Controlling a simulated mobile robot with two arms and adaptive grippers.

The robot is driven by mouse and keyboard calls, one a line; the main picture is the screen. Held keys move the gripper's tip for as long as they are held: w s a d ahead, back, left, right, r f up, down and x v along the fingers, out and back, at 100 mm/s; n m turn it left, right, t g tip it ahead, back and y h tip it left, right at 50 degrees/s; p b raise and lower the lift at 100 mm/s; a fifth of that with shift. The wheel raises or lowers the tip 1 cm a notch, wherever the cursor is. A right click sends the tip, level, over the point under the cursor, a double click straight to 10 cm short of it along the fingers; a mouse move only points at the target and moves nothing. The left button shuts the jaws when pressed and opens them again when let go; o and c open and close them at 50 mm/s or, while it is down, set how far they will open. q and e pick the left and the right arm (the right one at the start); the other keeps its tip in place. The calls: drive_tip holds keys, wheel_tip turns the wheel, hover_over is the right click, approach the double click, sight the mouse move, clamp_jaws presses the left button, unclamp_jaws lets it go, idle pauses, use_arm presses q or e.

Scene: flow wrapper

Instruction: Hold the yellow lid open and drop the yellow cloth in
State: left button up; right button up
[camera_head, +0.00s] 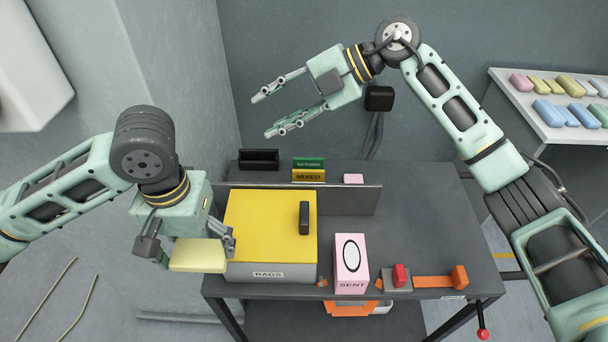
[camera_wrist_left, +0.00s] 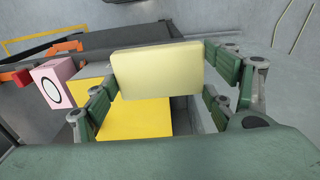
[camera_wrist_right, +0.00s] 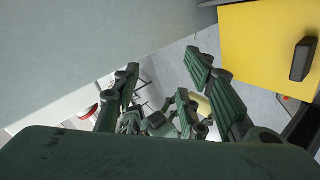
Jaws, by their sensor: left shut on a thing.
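The lid also shows in the right wrist view (camera_wrist_right: 262,50). My left gripper (camera_head: 200,253) is shut on the pale yellow folded cloth (camera_head: 198,256), held in front of and left of the lid. The cloth fills the space between its fingers in the left wrist view (camera_wrist_left: 158,70). My right gripper (camera_head: 262,115) is open and empty, raised behind the table and pointing left.
A pink SENT box (camera_head: 350,265) and a red switch (camera_head: 399,275) stand right of the lidded box. A low grey divider (camera_head: 350,199) runs behind. RETURN and MIXED signs (camera_head: 309,170) stand at the back. Several coloured cloths lie on a side table (camera_head: 530,115).

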drive_tip(key=s+f+n+h, duration=0.3)
drive_tip(key=s+f+h, duration=0.3)
drive_tip(key=f, duration=0.1)
drive_tip(key=n+h, duration=0.2)
drive_tip(key=h, duration=0.4)
hover_over(305, 212)
wheel_tip(305, 212, down, 5)
wheel_tip(305, 212, down, 11)
drive_tip(key=shift+a+f, duration=0.1)
drive_tip(key=shift+c, duration=0.4)
clamp_jaws()
drive_tip(key=d, duration=1.5)
idle(0.5)
